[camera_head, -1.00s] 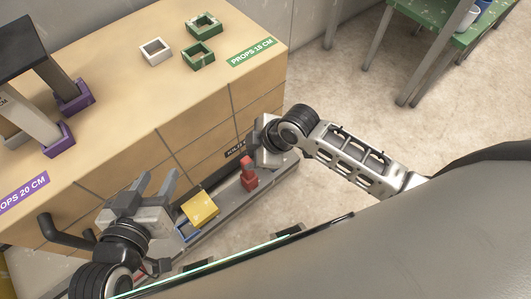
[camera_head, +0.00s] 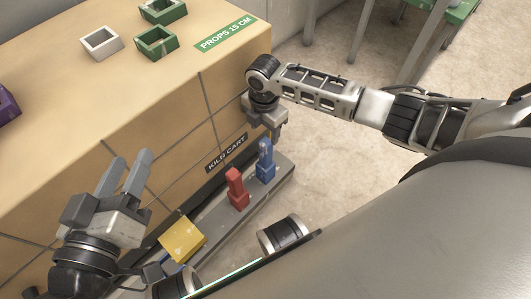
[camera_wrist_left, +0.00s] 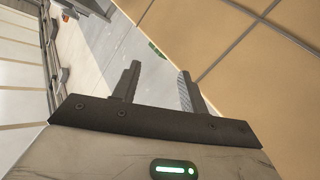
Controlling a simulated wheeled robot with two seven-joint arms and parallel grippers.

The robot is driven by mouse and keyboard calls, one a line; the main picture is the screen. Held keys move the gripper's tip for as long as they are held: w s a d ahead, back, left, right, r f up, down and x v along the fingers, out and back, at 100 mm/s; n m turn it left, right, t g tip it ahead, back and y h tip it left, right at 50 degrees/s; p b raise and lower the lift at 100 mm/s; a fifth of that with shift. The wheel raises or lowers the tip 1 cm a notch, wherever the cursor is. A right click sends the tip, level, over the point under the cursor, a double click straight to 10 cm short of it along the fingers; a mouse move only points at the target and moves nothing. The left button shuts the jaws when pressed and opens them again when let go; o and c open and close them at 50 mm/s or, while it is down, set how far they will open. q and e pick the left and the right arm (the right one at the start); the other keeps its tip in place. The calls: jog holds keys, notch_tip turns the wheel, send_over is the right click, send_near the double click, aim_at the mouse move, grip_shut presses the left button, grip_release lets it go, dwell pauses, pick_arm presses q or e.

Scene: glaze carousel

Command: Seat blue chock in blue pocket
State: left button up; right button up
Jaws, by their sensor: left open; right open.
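A blue piece (camera_head: 265,163) stands upright on the grey ledge along the front of the kiln cart. Its lower part is wider, and I cannot tell whether this is a chock in a pocket or one piece. Another bit of blue (camera_head: 172,267) shows under a yellow block (camera_head: 183,241); most of it is hidden. My right gripper (camera_head: 274,132) is just above and behind the blue piece, pointing down, open, with its fingertips partly hidden. My left gripper (camera_head: 124,172) is open and empty in front of the cart; its spread fingers also show in the left wrist view (camera_wrist_left: 159,88).
A red piece (camera_head: 236,188) stands on the ledge (camera_head: 213,213) between the yellow block and the blue piece. The kiln cart (camera_head: 170,85) carries a white frame (camera_head: 101,42) and green frames (camera_head: 157,42) on top. A green table (camera_head: 461,12) stands at the back right, with bare floor before it.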

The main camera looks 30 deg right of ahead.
aim_at(266, 141)
jog(key=shift+f, duration=0.65)
notch_tip(266, 141, down, 2)
jog(key=shift+s+f+b, duration=0.15)
jog(key=shift+f+b, duration=0.05)
jog(key=shift+b, duration=0.85)
notch_tip(266, 141, down, 3)
jog(key=shift+d+r+b, duration=0.1)
jog(key=shift+r+b, duration=0.1)
jog(key=shift+b, duration=0.6)
pick_arm(q)
jog(key=r+t, duration=0.1)
jog(key=w+r+m+t+h, duration=0.1)
jog(key=r, duration=0.1)
jog(key=w+r+t, duration=0.1)
jog(key=shift+a+r+m+h, duration=0.15)
jog(key=shift+a+m+h, duration=0.05)
jog(key=shift+m+h, duration=0.2)
pick_arm(e)
grip_shut()
